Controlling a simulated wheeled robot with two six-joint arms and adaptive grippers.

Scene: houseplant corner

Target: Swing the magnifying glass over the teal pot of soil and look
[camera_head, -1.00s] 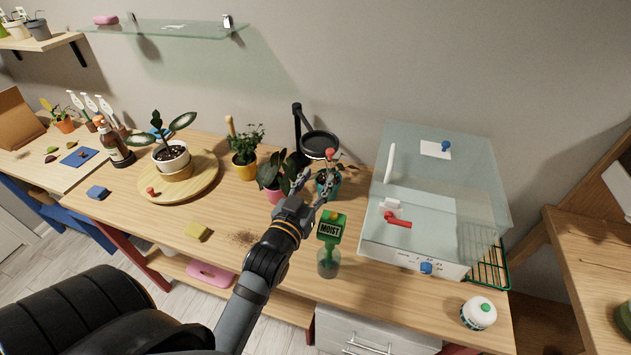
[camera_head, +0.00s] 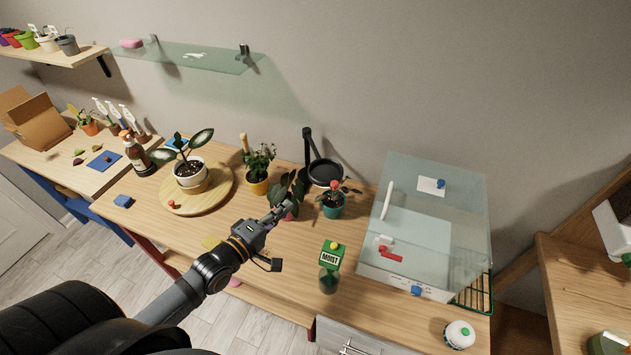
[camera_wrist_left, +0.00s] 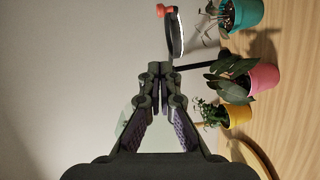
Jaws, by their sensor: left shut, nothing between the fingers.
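The magnifying glass has a black stand arm and a round dark-rimmed lens (camera_head: 326,173) with a red knob at its front edge. The lens appears above the back of the teal pot (camera_head: 331,212); its exact alignment is hard to tell. My left gripper (camera_head: 287,207) is shut and empty, left of the lens and in front of the pink pot. My right gripper is out of view.
A green MOIST sign (camera_head: 332,257) stands in front of the teal pot. A clear case (camera_head: 430,215) is at the right. A yellow pot (camera_head: 257,186) and a white pot (camera_head: 190,178) on a round board stand left. The front right bench has bare room.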

